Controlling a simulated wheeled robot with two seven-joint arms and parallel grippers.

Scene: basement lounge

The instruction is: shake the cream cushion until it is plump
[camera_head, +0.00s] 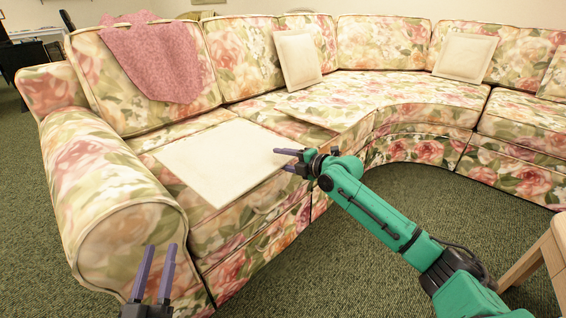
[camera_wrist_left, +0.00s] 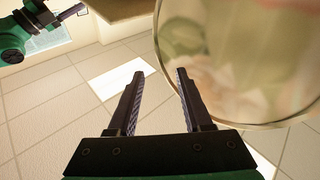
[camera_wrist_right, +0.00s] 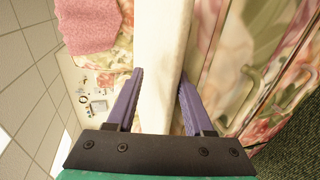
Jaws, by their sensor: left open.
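A flat cream cushion (camera_head: 225,160) is over the left seat of the floral sofa, its near corner reaching past the seat's front edge; I cannot tell whether it rests or is raised. My right gripper (camera_head: 280,160) is at its right edge. In the right wrist view the cushion (camera_wrist_right: 162,50) fills the gap between the fingers of my right gripper (camera_wrist_right: 160,85); whether they press on it is unclear. My left gripper (camera_head: 160,250) is open and empty in front of the rounded sofa arm. It also shows empty in the left wrist view (camera_wrist_left: 159,75).
The floral sofa (camera_head: 90,170) curves around to the right. Other cream cushions (camera_head: 299,60) (camera_head: 465,57) lean on its backrest. A pink cloth (camera_head: 155,60) hangs over the left backrest. A wooden piece of furniture (camera_head: 535,260) stands at the lower right. Green carpet in front is clear.

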